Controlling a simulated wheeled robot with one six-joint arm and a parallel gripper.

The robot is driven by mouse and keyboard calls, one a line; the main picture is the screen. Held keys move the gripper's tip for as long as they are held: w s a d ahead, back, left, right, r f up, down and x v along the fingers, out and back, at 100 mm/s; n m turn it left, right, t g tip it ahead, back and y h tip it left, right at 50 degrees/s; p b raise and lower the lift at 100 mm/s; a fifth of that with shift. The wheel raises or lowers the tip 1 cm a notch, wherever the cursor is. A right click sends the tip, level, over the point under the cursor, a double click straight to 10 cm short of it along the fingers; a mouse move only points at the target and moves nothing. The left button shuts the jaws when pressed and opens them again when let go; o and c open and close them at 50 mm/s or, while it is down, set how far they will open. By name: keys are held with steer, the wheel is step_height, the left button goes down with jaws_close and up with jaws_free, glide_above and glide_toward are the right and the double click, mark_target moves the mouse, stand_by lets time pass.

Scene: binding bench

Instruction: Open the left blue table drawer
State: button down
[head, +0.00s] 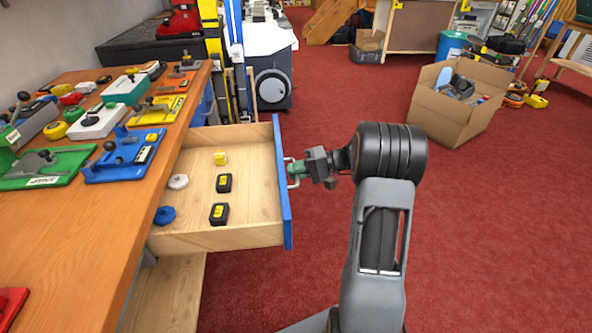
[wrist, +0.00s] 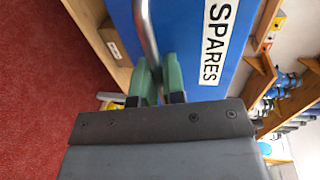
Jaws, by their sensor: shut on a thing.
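The blue-fronted table drawer (head: 283,190) stands well out from the wooden table in the head view, its light wood inside showing. In the wrist view its blue front (wrist: 195,45) carries a "SPARES" label. A metal bar handle (wrist: 146,35) is on that front. My gripper (head: 296,170) is at the outer side of the drawer front, with its green fingers (wrist: 160,82) closed around the handle. Inside the drawer lie a yellow block (head: 220,158), two black-and-yellow items (head: 221,198), a white disc (head: 178,181) and a blue round piece (head: 164,215).
The tabletop (head: 75,245) at left holds several coloured tool boards. A cardboard box (head: 455,108) with items stands on the red carpet at upper right. The carpet (head: 480,220) right of my arm is clear.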

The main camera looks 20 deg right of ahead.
steer(key=shift+s+d, duration=0.15)
steer(key=shift+d, duration=0.05)
steer(key=c, duration=1.2)
jaws_free()
steer(key=shift+c, duration=0.2)
steer(key=shift+d, duration=0.15)
steer(key=p+v, duration=0.2)
steer(key=v, duration=1.1)
steer(key=shift+d, duration=0.3)
steer(key=shift+s, duration=0.1)
